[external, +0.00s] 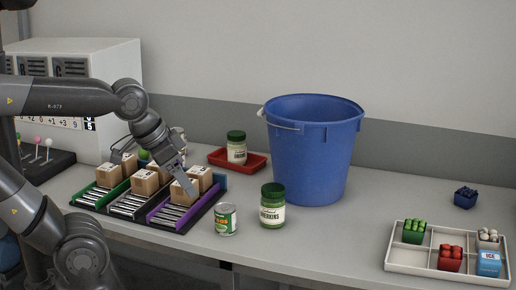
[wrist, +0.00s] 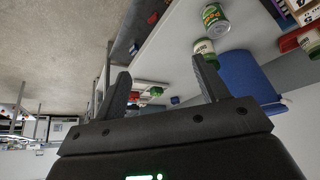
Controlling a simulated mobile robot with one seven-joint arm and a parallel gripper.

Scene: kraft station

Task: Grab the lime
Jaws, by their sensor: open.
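A small round green thing, which looks like the lime (external: 144,154), shows in the external view behind the cardboard boxes, partly hidden by them. I cannot make it out in the wrist view.
Cardboard boxes (external: 145,182) stand on roller lanes below my arm. A can (external: 225,219), a dressing jar (external: 272,207), a blue bucket (external: 314,150) and a red tray (external: 221,157) with another jar stand to the right. A divided white tray (external: 400,257) is far right. The counter between is clear.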

